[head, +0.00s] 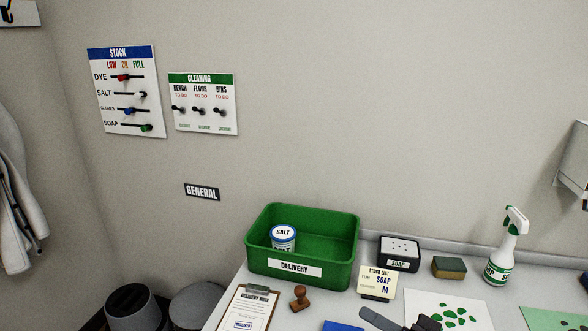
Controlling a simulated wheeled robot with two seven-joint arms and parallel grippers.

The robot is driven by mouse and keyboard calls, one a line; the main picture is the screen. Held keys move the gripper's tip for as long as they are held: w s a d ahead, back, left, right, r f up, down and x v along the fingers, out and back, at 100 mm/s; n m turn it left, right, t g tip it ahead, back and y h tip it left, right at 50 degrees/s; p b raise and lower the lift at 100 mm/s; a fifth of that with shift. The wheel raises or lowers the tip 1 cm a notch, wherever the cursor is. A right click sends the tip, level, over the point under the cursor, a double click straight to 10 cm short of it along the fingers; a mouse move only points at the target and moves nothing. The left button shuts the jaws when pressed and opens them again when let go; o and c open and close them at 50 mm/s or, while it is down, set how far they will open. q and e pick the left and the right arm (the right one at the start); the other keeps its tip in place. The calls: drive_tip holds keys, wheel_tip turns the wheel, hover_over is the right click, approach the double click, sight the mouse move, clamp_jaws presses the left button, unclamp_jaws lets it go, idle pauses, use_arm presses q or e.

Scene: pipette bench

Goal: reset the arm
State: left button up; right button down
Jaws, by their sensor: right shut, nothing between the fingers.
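My right gripper (428,321) shows only in part at the bottom edge of the head view, as dark shapes over the bench front, right of the stock list card. It is shut and holds nothing. Much of it is cut off by the frame. My left gripper is not in view.
A green delivery bin (303,282) holds a salt tub (283,238). A clipboard (241,308), stamp (300,298), stock list card (377,282), soap box (398,253), sponge (449,268) and spray bottle (502,250) stand or lie on the bench. Slider boards (126,91) hang on the wall.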

drive_tip(key=d+f+h, duration=0.5)
drive_tip(key=f+h, duration=0.4)
drive_tip(key=h, duration=0.2)
drive_tip(key=s+f+n+g+h, duration=0.25)
drive_tip(key=s+f+g, duration=0.55)
drive_tip(key=s, duration=0.6)
wheel_tip(320, 180, down, 28)
drive_tip(key=d+g, duration=0.1)
drive_tip(key=s+d+f, duration=0.1)
drive_tip(key=s+f, duration=0.8)
drive_tip(key=s, duration=0.1)
drive_tip(key=s+d+f+g+h, duration=0.1)
drive_tip(key=s+d+f, duration=0.1)
drive_tip(key=s+f, duration=0.8)
drive_tip(key=shift+s+d+f, duration=0.15)
drive_tip(key=shift+s+d, duration=0.1)
drive_tip(key=shift+s, duration=0.1)
